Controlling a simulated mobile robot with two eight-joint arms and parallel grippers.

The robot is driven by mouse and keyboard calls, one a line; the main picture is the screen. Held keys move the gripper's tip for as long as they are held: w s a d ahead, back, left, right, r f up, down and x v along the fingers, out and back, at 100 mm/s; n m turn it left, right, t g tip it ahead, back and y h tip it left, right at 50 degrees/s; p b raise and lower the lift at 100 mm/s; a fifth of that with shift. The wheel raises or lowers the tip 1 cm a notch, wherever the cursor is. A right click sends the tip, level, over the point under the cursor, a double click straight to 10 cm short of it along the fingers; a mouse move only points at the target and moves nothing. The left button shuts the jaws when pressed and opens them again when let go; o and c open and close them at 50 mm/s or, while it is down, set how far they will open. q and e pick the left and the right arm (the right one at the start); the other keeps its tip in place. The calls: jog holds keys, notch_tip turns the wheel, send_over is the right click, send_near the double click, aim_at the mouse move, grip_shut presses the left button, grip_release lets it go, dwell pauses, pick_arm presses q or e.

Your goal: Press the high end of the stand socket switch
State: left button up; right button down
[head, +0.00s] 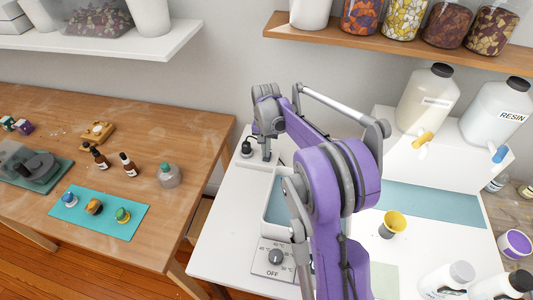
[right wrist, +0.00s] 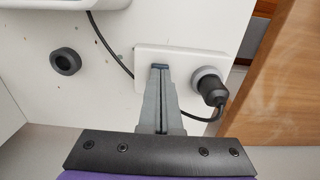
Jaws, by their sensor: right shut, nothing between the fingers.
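The white stand socket plate (right wrist: 190,62) shows in the right wrist view, with a black plug (right wrist: 212,86) in its round outlet at the right. It also shows in the head view (head: 246,164), at the far left of the white table. My right gripper (right wrist: 160,70) is shut and empty, its fingertips over the left half of the plate. The switch is mostly hidden behind the fingertips; I cannot tell which end is high or whether they touch it. In the head view my right gripper (head: 266,156) reaches down at the plate. My left gripper is not in view.
A black cable (right wrist: 112,50) runs around the plate. A dark round knob (right wrist: 65,61) is to its left. A basin (head: 275,212) and a dial panel (head: 272,258) lie near my arm. A brown wooden table (head: 160,205) is left.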

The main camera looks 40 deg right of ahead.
aim_at(265, 159)
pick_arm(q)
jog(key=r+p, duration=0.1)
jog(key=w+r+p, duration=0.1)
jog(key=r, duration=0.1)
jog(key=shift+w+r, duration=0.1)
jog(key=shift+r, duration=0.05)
pick_arm(e)
notch_tip(265, 159, up, 5)
jog(key=shift+r, duration=0.1)
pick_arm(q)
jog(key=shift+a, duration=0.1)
pick_arm(e)
jog(key=shift+a, duration=0.1)
dwell(0.3)
